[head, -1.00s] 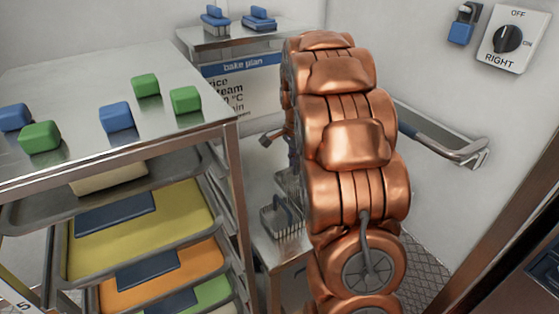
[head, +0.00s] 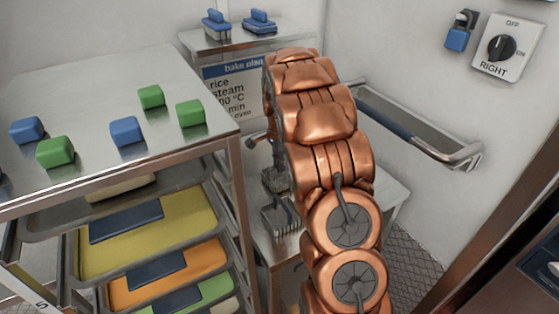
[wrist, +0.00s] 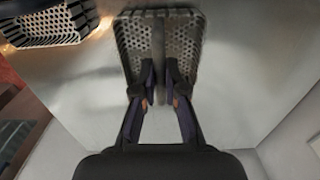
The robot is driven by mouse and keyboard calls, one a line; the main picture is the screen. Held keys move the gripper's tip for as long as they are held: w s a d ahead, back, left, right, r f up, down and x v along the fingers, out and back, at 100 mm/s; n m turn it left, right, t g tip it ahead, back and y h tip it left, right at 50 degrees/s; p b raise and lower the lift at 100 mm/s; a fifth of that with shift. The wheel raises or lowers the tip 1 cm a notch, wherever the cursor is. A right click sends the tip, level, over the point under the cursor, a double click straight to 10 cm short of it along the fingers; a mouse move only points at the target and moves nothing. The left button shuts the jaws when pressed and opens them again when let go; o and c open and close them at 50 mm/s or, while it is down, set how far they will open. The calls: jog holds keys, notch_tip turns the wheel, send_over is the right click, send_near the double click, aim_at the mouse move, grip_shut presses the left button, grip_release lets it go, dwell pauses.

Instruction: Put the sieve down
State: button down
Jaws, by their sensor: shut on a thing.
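My gripper (wrist: 161,88) is shut on the handle of a perforated metal sieve (wrist: 185,40) in the wrist view. The sieve is over a pale metal surface (wrist: 235,80); I cannot tell whether it touches it. A second sieve (wrist: 45,27) is to the left, apart from it. In the head view, one sieve (head: 281,219) with a dark bluish handle stands on the low metal table (head: 388,200). Another sieve (head: 274,181) shows behind it, partly hidden by my copper arm. My fingers are mostly hidden there.
A rack (head: 226,137) with trays stands at left, with green and blue blocks on top. A wall rail (head: 430,146) runs right of my arm. A back shelf (head: 240,40) holds two blue-handled brushes. A switch box (head: 507,47) hangs at right.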

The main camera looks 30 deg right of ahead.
jog(key=shift+f, duration=0.15)
jog(key=shift+f, duration=0.2)
jog(key=c, duration=1.2)
grip_release()
jog(key=shift+r, duration=0.1)
notch_tip(320, 180, up, 12)
jog(key=b, duration=0.4)
jog(key=shift+r, duration=0.15)
